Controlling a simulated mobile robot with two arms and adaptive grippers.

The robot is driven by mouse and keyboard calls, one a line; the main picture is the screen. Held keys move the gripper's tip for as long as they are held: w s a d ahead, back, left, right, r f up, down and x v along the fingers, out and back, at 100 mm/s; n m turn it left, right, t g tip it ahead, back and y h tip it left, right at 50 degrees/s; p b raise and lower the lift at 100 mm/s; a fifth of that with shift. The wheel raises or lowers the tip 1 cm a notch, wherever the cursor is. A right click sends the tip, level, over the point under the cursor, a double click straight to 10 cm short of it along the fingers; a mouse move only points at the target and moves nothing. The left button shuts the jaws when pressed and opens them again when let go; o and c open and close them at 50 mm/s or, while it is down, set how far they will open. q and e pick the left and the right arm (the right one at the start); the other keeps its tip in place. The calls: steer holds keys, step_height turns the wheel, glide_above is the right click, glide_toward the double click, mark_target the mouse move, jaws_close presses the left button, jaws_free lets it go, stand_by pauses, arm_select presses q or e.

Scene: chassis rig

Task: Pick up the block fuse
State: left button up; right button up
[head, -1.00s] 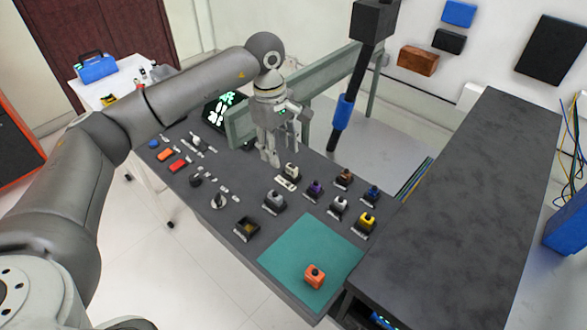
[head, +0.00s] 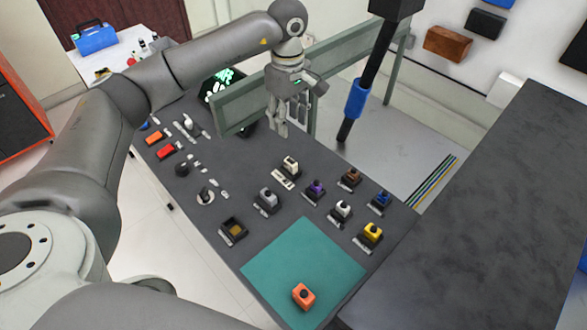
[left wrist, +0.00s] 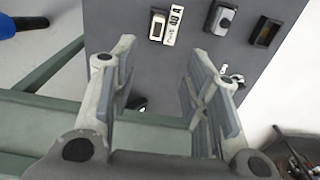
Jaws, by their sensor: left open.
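A pale cream block (head: 290,163) with a small label plate stands on the dark grey table. It may be the block fuse, but the label is too small to read for sure. It shows at the top of the left wrist view (left wrist: 158,25), beyond the fingertips. My left gripper (head: 279,128) is open and empty, pointing down above the table's far edge, behind the cream block and apart from it. The left wrist view also shows its spread fingers (left wrist: 163,58). My right gripper is not in view.
Grey (head: 267,198), purple (head: 315,188), white (head: 341,209), brown (head: 350,178), blue (head: 380,200) and yellow (head: 369,235) blocks stand nearby. An orange block (head: 303,296) sits on a green mat (head: 305,250). A green rail (head: 235,108) runs close behind my gripper.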

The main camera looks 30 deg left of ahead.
arm_select(q)
steer(key=f+b, duration=0.3)
steer(key=f, duration=0.2)
steer(key=shift+w+f+b, duration=0.2)
steer(key=shift+f+b, duration=0.15)
steer(key=shift+b, duration=0.05)
glide_above(291, 161)
step_height(291, 161, down, 4)
steer(key=shift+s+a+f+p, duration=0.1)
steer(key=shift+f+p, duration=0.1)
steer(key=shift+p, duration=0.25)
step_height(291, 161, down, 5)
steer(key=shift+r+p, duration=0.1)
steer(key=shift+p, duration=0.8)
steer(key=shift+f, duration=0.4)
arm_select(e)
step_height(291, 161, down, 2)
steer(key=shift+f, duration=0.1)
arm_select(q)
steer(key=shift+c, duration=0.4)
jaws_close()
